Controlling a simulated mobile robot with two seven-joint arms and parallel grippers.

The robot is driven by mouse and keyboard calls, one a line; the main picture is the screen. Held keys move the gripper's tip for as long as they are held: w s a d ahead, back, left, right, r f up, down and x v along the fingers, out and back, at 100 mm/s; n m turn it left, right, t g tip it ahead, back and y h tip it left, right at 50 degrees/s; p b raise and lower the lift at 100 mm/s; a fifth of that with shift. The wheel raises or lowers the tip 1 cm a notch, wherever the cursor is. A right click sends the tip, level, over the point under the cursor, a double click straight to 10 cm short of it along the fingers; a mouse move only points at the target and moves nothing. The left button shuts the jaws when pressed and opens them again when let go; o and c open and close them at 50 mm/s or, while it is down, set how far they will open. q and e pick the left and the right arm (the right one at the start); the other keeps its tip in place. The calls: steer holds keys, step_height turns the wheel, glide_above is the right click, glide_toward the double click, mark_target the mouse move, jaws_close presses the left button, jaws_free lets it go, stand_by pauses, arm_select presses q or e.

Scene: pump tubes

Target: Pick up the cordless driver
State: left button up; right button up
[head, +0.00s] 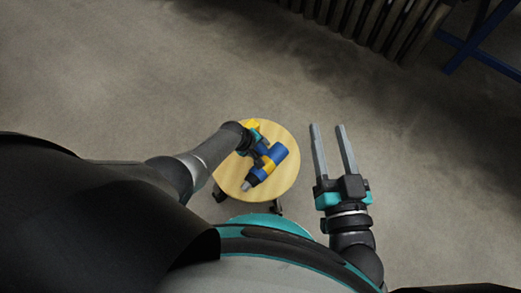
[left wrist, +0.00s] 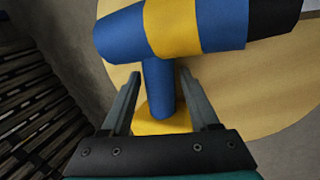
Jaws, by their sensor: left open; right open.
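The cordless driver (head: 267,163) is blue with a yellow band and a dark grey nose. It lies on a round wooden stool (head: 285,187). In the left wrist view the driver body (left wrist: 172,28) runs across the top, and its blue handle (left wrist: 158,88) ends in a yellow base. My left gripper (left wrist: 156,85) is open, with one finger on each side of the handle; I cannot tell whether either touches it. In the head view my left gripper (head: 258,145) is partly hidden at the driver. My right gripper (head: 332,130) is open and empty, right of the stool.
A row of dark slats (head: 365,20) stands at the top right, beside a blue metal frame (head: 470,45). The grey floor (head: 120,80) around the stool is clear. The stool's dark feet show below its seat.

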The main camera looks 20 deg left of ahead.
arm_select(q)
steer(key=shift+c, duration=0.3)
jaws_close()
stand_by(1.0)
steer(key=shift+w+r, duration=0.1)
steer(key=shift+w, duration=0.05)
